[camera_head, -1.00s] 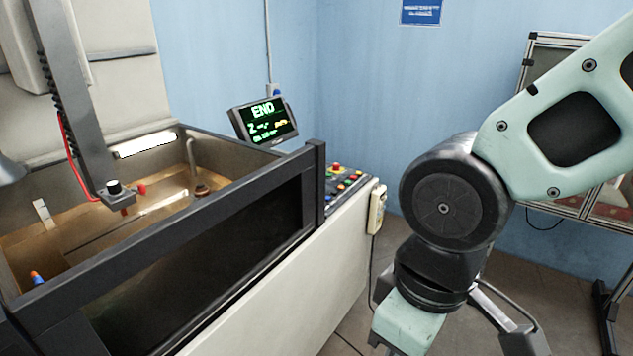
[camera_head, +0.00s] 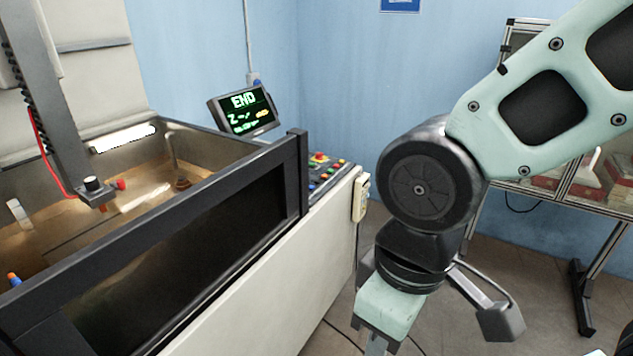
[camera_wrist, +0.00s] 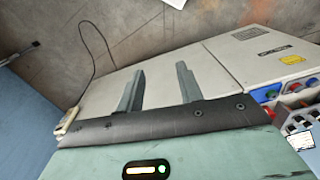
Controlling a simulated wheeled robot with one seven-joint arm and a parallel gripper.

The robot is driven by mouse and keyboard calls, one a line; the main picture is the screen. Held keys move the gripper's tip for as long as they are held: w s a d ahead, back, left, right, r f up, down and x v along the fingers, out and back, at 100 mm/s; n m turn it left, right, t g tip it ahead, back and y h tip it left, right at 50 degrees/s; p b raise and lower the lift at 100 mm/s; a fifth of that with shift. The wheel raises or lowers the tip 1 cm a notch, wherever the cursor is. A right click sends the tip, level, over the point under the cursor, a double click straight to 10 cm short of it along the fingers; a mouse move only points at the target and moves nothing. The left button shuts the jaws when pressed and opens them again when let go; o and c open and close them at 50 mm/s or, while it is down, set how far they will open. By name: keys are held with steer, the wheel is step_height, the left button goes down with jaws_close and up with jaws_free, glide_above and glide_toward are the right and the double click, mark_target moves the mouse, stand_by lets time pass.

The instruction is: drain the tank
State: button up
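The tank (camera_head: 150,230), with its dark frame and dark front panel, stands at the left in the head view. It holds shallow brownish liquid (camera_head: 140,187). Inside at the back are a bent pipe (camera_head: 170,147) and a small brown round fitting (camera_head: 182,183). I cannot make out a drain or valve by its shape. My gripper (camera_wrist: 159,68) shows in the wrist view with its two fingers apart and nothing between them. It faces the pale machine cabinet (camera_wrist: 215,84).
A control panel (camera_head: 325,172) with coloured buttons sits at the tank's right end, below a screen (camera_head: 243,111) reading END. A pendant (camera_head: 361,197) hangs on the cabinet side. A glass-fronted cabinet (camera_head: 590,190) stands at the right. Cables lie on the floor.

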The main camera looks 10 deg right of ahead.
jaws_close()
steer(key=shift+f, duration=0.1)
stand_by(1.8)
